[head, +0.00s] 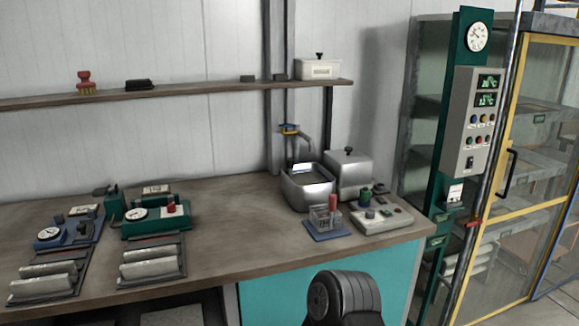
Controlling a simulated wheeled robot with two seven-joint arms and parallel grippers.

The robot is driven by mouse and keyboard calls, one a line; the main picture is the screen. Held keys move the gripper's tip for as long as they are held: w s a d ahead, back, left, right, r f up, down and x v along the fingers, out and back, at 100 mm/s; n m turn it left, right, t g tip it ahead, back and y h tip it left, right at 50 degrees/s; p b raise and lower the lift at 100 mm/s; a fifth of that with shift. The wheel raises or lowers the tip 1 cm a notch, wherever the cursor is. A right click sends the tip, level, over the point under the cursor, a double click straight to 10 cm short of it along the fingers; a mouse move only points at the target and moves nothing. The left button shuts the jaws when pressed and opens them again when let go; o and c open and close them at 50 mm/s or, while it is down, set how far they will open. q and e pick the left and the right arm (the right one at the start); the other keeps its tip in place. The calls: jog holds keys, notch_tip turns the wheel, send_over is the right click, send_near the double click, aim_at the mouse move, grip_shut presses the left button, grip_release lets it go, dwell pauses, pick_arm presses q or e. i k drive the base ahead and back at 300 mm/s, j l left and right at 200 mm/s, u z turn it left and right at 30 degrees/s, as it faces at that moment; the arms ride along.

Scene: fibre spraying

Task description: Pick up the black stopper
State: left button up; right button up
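I cannot tell for sure which thing is the black stopper. A larger black block (139,85) lies further left on the same shelf. A small dark piece (380,188) shows behind the white control box (383,220) on the counter. Neither of my grippers is in view. A dark ribbed rounded part, probably mine, shows at the bottom edge.
On the counter (235,230) stand a metal basin (308,190), a lidded metal box (349,175), a clear container (325,218) and gauge devices. The counter's middle is clear.

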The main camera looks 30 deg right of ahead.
aim_at(290, 161)
jog(key=l+u, duration=0.15)
jog(key=l, duration=0.35)
jog(key=l+u, duration=0.1)
jog(key=l, duration=0.4)
jog(key=k+l+u, duration=0.15)
jog(key=l, duration=0.35)
jog(key=l+u, duration=0.1)
jog(key=l, duration=0.4)
jog(key=k+l+u, duration=0.15)
jog(key=l, duration=0.3)
